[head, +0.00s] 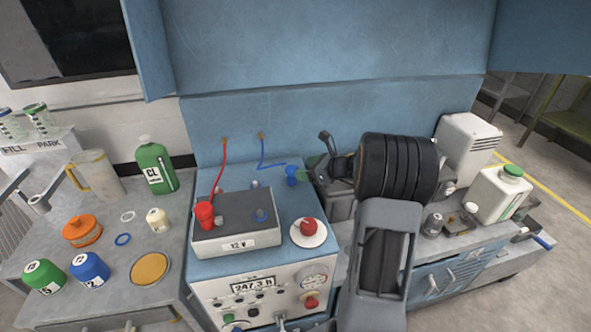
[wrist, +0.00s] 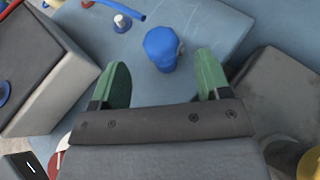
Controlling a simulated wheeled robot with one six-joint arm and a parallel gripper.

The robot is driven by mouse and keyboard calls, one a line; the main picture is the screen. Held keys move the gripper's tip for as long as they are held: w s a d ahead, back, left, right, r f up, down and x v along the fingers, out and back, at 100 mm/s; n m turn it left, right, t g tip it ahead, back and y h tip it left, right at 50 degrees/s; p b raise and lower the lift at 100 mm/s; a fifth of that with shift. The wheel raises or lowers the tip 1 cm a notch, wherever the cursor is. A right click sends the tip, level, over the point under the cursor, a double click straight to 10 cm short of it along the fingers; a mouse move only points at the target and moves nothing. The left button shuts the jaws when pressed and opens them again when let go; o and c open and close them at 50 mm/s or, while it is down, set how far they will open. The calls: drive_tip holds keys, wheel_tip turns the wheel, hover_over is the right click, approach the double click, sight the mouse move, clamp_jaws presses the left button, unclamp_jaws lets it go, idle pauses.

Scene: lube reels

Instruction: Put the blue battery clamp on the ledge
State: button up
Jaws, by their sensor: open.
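The blue battery clamp (head: 291,175) is at the back right of the blue cabinet top (head: 276,182), behind the battery (head: 236,224) and apart from it. A blue cable (head: 264,160) runs from the back panel toward it. In the wrist view the clamp (wrist: 162,48) appears upright on the blue surface, between and just beyond my gripper's green fingertips (wrist: 164,66). My gripper (head: 304,174) is open, with a gap on both sides of the clamp. In the head view my arm hides most of the gripper. I cannot tell which surface is the ledge.
A red clamp (head: 204,214) with a red cable sits on the battery's left side. A red button (head: 309,227) stands on a white disc at the right. Grey equipment (head: 342,205) is close to the right of the clamp.

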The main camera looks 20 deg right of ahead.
drive_tip(key=v, duration=0.5)
drive_tip(key=s+a+r+n+g+h, duration=0.1)
drive_tip(key=s+a+n+g, duration=0.7)
drive_tip(key=a+n, duration=0.6)
drive_tip(key=s+a+n+h, duration=0.4)
drive_tip(key=s+n+h, duration=0.2)
drive_tip(key=s+n, duration=0.6)
drive_tip(key=n, duration=0.3)
drive_tip(key=shift+s+h, duration=0.3)
drive_tip(key=shift+h, duration=0.1)
drive_tip(key=shift+a, duration=0.2)
